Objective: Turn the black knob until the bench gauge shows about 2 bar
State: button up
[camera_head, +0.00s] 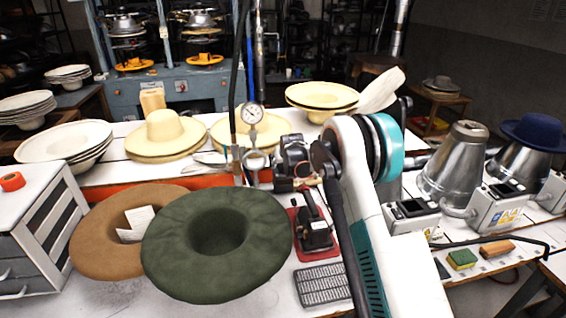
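The round, white-faced bench gauge (252,113) stands upright on a pipe behind the green hat. Its needle is too small to read. A pale ring-shaped fitting (255,160) sits on the pipework below it. My gripper (291,168) is a cluster of dark parts just right of this fitting, at the end of my white and teal arm. Its fingers blend into the dark parts there, so I cannot tell whether they are open or shut, or touching anything. I cannot pick out the black knob with certainty; it may be hidden by my gripper.
A green felt hat (265,262) and a brown hat (92,240) lie in front. A black iron (314,232) stands on a red mat, near a grey grate (322,285). Straw hats (168,135) line the back. Metal cones (455,165) stand at right.

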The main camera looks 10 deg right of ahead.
jog(key=shift+s, duration=0.1)
jog(key=v, duration=1.1)
jog(key=shift+s+r, duration=0.25)
jog(key=shift+r, duration=0.05)
jog(key=shift+r, duration=0.1)
jog(key=s+f+v, duration=0.2)
jog(key=v, duration=1.1)
jog(key=s+f+v, duration=0.3)
jog(key=v, duration=1.1)
jog(key=s+f+g, duration=0.1)
jog(key=s+f, duration=0.1)
jog(key=s, duration=1.2)
jog(key=s+f+g, duration=0.1)
jog(key=s+f, duration=0.1)
jog(key=s, duration=1.2)
jog(key=shift+d+f, duration=0.3)
jog(key=shift+d, duration=0.05)
dwell(0.6)
